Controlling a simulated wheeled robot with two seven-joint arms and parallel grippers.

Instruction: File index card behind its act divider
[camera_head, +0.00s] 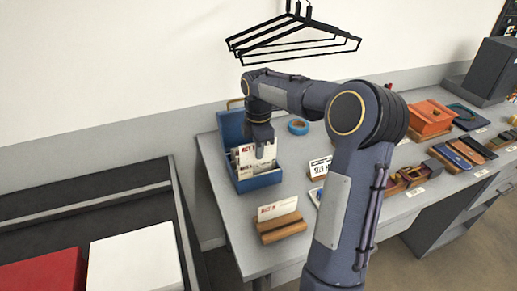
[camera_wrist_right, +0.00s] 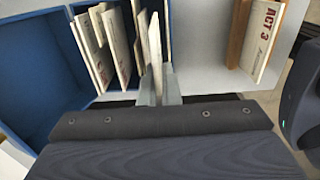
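My right gripper (camera_head: 262,142) is over the open blue card box (camera_head: 262,182), pointing down. In the right wrist view its fingers (camera_wrist_right: 160,88) are closed about the edge of a cream index card (camera_wrist_right: 155,50). The card is upright, at or just above the box's near-right part; I cannot tell whether it touches the bottom. Several cards and dividers (camera_wrist_right: 100,45) stand to its left in the box. A white card with red "ACT" lettering (camera_head: 250,151) shows below the gripper in the head view; its number is unclear. My left gripper is not in view.
A wooden holder (camera_head: 283,232) carries an ACT 3 card (camera_head: 278,208), also in the wrist view (camera_wrist_right: 265,40). Blue tape (camera_head: 298,127) and a small sign (camera_head: 320,167) stand nearby. Hangers (camera_head: 293,42) hang above my arm. An orange box (camera_head: 430,118) is farther right.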

